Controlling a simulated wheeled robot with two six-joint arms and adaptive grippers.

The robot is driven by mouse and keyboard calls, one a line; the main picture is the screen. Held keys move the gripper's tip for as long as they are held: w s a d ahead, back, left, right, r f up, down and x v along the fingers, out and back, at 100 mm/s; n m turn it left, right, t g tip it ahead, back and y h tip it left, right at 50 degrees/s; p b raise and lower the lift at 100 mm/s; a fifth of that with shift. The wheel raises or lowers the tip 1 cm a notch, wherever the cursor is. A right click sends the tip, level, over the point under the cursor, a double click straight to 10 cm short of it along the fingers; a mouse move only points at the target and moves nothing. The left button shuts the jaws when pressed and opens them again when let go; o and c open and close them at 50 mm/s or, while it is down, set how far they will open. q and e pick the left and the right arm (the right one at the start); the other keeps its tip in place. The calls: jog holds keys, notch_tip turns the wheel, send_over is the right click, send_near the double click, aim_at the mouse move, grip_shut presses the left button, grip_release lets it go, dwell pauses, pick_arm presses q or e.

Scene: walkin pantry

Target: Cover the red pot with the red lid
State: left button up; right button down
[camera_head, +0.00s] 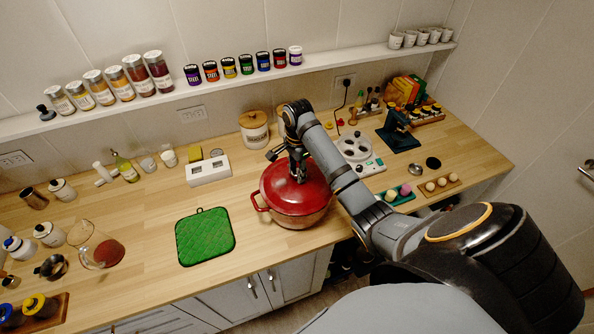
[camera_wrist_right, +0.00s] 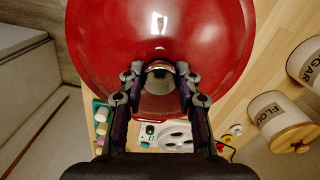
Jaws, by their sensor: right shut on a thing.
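The red pot (camera_head: 303,218) stands on the wooden counter with a handle out to its left. The red lid (camera_head: 312,190) is over the top of the pot; in the head view I cannot tell whether it is fully seated. My right gripper (camera_head: 299,172) is above the lid, shut on its knob. In the right wrist view the lid (camera_wrist_right: 215,45) fills the upper middle, and the fingers of my right gripper (camera_wrist_right: 160,78) close around the metallic knob (camera_wrist_right: 160,70). My left gripper is in neither view.
A green quilted mat (camera_head: 205,237) lies left of the pot. A white box (camera_head: 208,170) and a wooden-lidded canister (camera_head: 254,128) stand behind. A shelf with jars (camera_head: 148,80) runs above.

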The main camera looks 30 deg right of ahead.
jog(key=shift+f, duration=0.15)
jog(key=c, duration=0.8)
grip_release()
jog(key=shift+c, duration=0.2)
jog(key=shift+f, duration=0.1)
